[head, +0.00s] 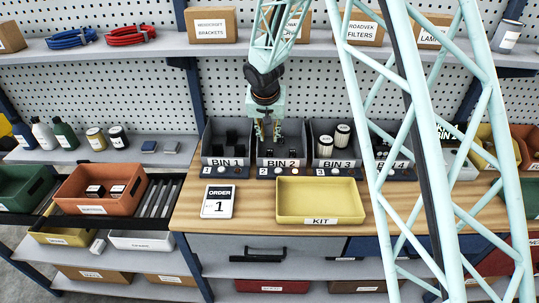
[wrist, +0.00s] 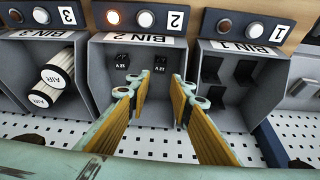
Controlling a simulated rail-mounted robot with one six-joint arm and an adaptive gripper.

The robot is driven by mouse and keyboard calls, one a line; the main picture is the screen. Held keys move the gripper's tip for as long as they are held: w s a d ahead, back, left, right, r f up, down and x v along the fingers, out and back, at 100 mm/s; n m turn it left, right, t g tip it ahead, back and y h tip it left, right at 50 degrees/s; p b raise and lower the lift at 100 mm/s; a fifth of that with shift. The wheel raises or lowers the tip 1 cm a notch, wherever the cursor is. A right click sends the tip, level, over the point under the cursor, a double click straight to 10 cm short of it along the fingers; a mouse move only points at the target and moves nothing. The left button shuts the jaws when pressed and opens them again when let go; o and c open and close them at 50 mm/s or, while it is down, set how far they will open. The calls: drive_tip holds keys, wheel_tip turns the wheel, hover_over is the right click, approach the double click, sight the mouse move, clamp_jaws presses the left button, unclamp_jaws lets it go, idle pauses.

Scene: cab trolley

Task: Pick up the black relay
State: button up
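Two small black blocks with white print, likely relays, lie in BIN 2 (wrist: 108,88); one block (wrist: 122,60) is left of centre in the wrist view. The other block (wrist: 160,62) is right of it, close to my left finger's tip. My gripper (head: 267,132) points down into BIN 2 in the head view, its fingers apart. In the wrist view my gripper (wrist: 166,90) is open, with nothing held between its yellow-padded fingers. The fingers hide part of the bin floor. Larger plain black blocks (wrist: 244,73) sit in BIN 1 (wrist: 222,108).
BIN 3 (wrist: 22,58) holds white AIR cylinders. BIN 2's orange lamp (wrist: 113,17) is lit. The empty yellow KIT tray (head: 318,201) and an ORDER 1 sign (head: 218,201) stand in front of the bins. Bin walls flank the gripper closely.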

drive_tip(key=shift+f, duration=0.1)
approach(270, 150)
drive_tip(key=shift+x, duration=2.45)
drive_tip(key=shift+s+f, duration=0.1)
drive_tip(key=shift+s, duration=0.05)
drive_tip(key=shift+x, duration=2.55)
drive_tip(key=shift+c, duration=0.5)
drive_tip(key=c, duration=0.4)
drive_tip(key=shift+o, duration=0.2)
